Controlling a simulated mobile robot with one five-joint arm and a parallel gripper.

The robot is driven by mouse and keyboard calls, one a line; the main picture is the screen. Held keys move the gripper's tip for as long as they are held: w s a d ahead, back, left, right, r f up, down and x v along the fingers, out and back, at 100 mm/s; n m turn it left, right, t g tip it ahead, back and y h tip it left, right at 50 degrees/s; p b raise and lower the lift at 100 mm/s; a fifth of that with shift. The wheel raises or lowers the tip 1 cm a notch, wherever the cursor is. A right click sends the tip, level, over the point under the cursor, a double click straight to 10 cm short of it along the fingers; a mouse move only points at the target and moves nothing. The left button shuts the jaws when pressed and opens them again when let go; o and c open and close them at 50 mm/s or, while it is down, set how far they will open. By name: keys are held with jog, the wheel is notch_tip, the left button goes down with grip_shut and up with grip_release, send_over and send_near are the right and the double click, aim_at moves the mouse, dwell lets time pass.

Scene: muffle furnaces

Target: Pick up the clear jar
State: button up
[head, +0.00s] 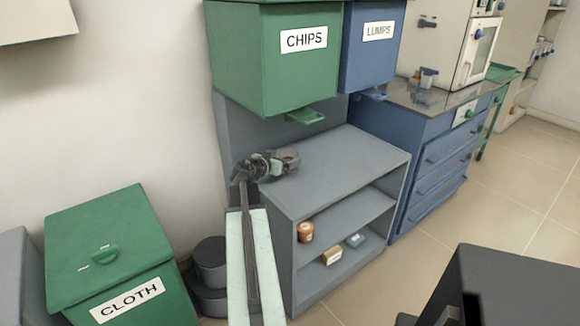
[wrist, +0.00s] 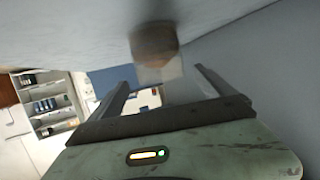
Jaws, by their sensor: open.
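A small blurred jar shows in the wrist view (wrist: 154,45), brown at one end and pale, see-through at the other; it looks like the clear jar. It rests against a grey surface, ahead of and between my fingers. My gripper (wrist: 161,80) is open, its two fingers apart with a gap between them. In the head view my gripper (head: 284,164) is low over the top of the grey shelf unit (head: 350,158), near its left side. A small brownish thing shows at its tip there, mostly hidden, too small to tell clearly.
A green CHIPS bin (head: 270,65) and a blue LUMPS bin (head: 371,50) hang above the shelf top. An orange jar (head: 305,232) and small boxes (head: 332,255) sit on lower shelves. A green CLOTH bin (head: 115,255) stands left. The shelf top's right part is clear.

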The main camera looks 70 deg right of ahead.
aim_at(294, 154)
jog(key=b+x, duration=0.1)
jog(key=x, duration=0.3)
jog(key=shift+d+f, duration=0.15)
jog(key=shift+d, duration=0.15)
jog(key=shift+a, duration=0.1)
jog(key=c, duration=1.8)
